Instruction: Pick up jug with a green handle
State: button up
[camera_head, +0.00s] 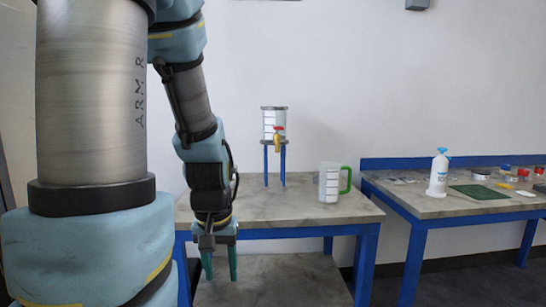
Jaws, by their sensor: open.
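A clear jug (329,183) with a green handle (346,180) stands upright on the right part of the near table (285,209). White markings show on its side, and its handle points right. My gripper (219,266) hangs down at the table's front left edge, with its two green fingers apart and nothing between them. It is to the left of the jug and well apart from it. My arm hides the left part of the table.
A clear vessel (274,124) with a red and yellow tap stands on a blue stand (283,164) behind and left of the jug. A second table (440,205) at right holds a white bottle (438,175), a green mat (479,192) and several small items. The near table's front middle is clear.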

aim_at(330, 172)
jog(key=u, duration=0.75)
jog(key=l+u, duration=0.35)
jog(key=k+l+u, duration=0.15)
jog(key=l+u, duration=0.2)
jog(key=k+l+u, duration=0.1)
jog(key=l+u, duration=0.25)
jog(key=k+l+u, duration=0.2)
jog(key=l+u, duration=0.15)
jog(key=k+l+u, duration=0.35)
jog(key=k+l, duration=1.4)
